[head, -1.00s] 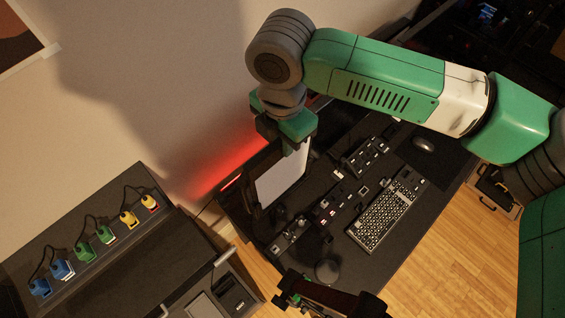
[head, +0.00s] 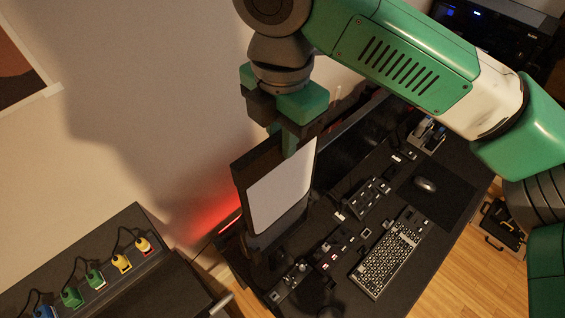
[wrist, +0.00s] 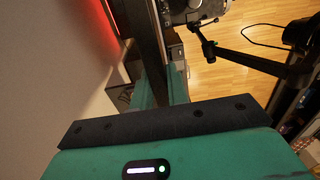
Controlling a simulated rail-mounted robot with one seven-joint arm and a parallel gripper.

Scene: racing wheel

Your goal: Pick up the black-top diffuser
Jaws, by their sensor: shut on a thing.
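The black-top diffuser, which I take to be the flat white panel with a black frame (head: 284,187), stands roughly upright above the left end of the dark desk. My gripper (head: 290,143) is above it, with its green fingers shut on the panel's top edge. In the wrist view, a long dark edge of the diffuser (wrist: 150,45) runs between the two green fingers (wrist: 163,92). The panel's back is hidden, and its lower end is dark and hard to make out.
The black desk carries a keyboard (head: 387,260), a mouse (head: 425,184) and several small control boxes (head: 367,198). A dark monitor is behind the panel. A dark cabinet with colored plugs (head: 97,277) stands at lower left. The wall is close on the left.

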